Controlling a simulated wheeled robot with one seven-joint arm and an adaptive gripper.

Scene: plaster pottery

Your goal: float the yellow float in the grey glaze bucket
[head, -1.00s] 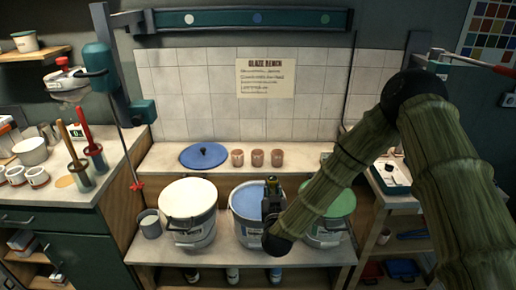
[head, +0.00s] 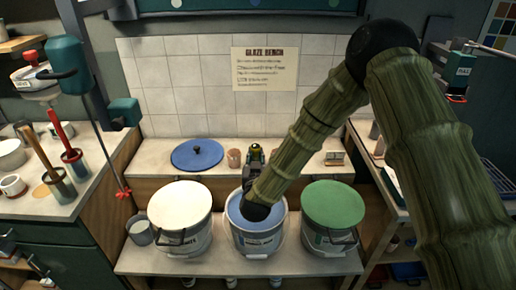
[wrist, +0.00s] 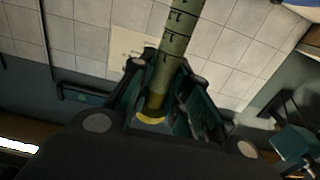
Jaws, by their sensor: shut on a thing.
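My gripper (head: 253,175) is above the back of the middle bucket (head: 258,241), which shows a blue surface. In the wrist view my gripper (wrist: 165,90) is shut on a long olive-yellow tube with dark tick marks, the float (wrist: 174,45). A yellow ring shows at its near end. In the head view only a small yellowish tip of the float (head: 256,148) shows; my arm and gripper hide the rest. The left bucket (head: 186,243) has a cream-white top and the right bucket (head: 329,239) a green top. I cannot tell which is the grey glaze bucket.
A small grey pail (head: 140,232) stands left of the buckets on the low shelf (head: 150,262). Behind them, the ledge holds a blue lid (head: 197,154) and a terracotta cup (head: 234,158). Brushes in pots (head: 59,185) stand on the left counter.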

